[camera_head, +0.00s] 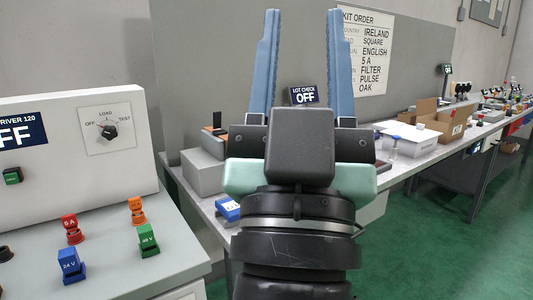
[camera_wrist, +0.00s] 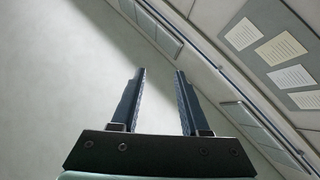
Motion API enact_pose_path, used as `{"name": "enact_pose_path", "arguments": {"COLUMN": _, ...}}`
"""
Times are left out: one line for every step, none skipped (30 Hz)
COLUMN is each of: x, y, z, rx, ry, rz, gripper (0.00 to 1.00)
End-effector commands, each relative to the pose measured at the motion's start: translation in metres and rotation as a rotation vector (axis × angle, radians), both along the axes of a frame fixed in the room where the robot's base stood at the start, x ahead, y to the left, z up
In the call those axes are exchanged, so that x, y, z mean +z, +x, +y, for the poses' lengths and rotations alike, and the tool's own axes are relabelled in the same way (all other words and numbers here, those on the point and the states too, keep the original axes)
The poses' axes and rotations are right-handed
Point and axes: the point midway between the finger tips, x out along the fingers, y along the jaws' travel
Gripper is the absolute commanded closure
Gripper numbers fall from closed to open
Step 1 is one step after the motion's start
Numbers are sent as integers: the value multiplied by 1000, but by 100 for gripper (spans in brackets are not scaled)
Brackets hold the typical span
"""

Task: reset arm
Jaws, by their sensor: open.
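My gripper (camera_head: 302,62) stands upright in the middle of the head view, its two blue fingers wide apart with nothing between them. In the wrist view my gripper (camera_wrist: 160,85) is also open and empty, pointing at a bare pale wall and away from any bench top. My arm hides part of the bench behind it.
A grey-white driver panel (camera_head: 75,150) stands at the left, with red (camera_head: 72,230), orange (camera_head: 136,210), blue (camera_head: 70,266) and green (camera_head: 148,240) plugs before it. Behind my arm, a long bench holds a grey box (camera_head: 203,172), a white box (camera_head: 408,138) and an open carton (camera_head: 450,122). Green floor is clear at right.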

Motion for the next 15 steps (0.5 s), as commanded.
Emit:
{"name": "enact_pose_path", "arguments": {"x": 12, "y": -16, "z": 11, "rx": 51, "ry": 7, "rz": -1, "gripper": 55}}
{"name": "enact_pose_path", "arguments": {"x": 17, "y": -25, "z": 18, "rx": 82, "ry": 6, "rz": 4, "gripper": 55}}
{"name": "enact_pose_path", "arguments": {"x": 22, "y": -36, "z": 27, "rx": 125, "ry": 3, "rz": 15, "gripper": 55}}
{"name": "enact_pose_path", "arguments": {"x": 33, "y": -39, "z": 31, "rx": 139, "ry": -1, "rz": 23, "gripper": 55}}
{"name": "enact_pose_path", "arguments": {"x": 47, "y": -34, "z": 29, "rx": 132, "ry": 2, "rz": 29, "gripper": 55}}
{"name": "enact_pose_path", "arguments": {"x": 58, "y": -33, "z": 28, "rx": 129, "ry": 2, "rz": 30, "gripper": 55}}
{"name": "enact_pose_path", "arguments": {"x": 65, "y": -33, "z": 28, "rx": 128, "ry": 3, "rz": 30, "gripper": 55}}
{"name": "enact_pose_path", "arguments": {"x": 73, "y": -33, "z": 28, "rx": 127, "ry": 2, "rz": 31, "gripper": 55}}
{"name": "enact_pose_path", "arguments": {"x": 84, "y": -33, "z": 28, "rx": 127, "ry": 2, "rz": 31, "gripper": 55}}
{"name": "enact_pose_path", "arguments": {"x": 93, "y": -32, "z": 28, "rx": 127, "ry": 3, "rz": 31, "gripper": 55}}
{"name": "enact_pose_path", "arguments": {"x": 101, "y": -32, "z": 28, "rx": 127, "ry": 3, "rz": 31, "gripper": 55}}
{"name": "enact_pose_path", "arguments": {"x": 113, "y": -32, "z": 28, "rx": 127, "ry": 3, "rz": 31, "gripper": 55}}
{"name": "enact_pose_path", "arguments": {"x": 122, "y": -32, "z": 28, "rx": 127, "ry": 3, "rz": 31, "gripper": 55}}
{"name": "enact_pose_path", "arguments": {"x": 131, "y": -32, "z": 28, "rx": 127, "ry": 3, "rz": 32, "gripper": 55}}
{"name": "enact_pose_path", "arguments": {"x": 144, "y": -32, "z": 28, "rx": 127, "ry": 3, "rz": 32, "gripper": 55}}
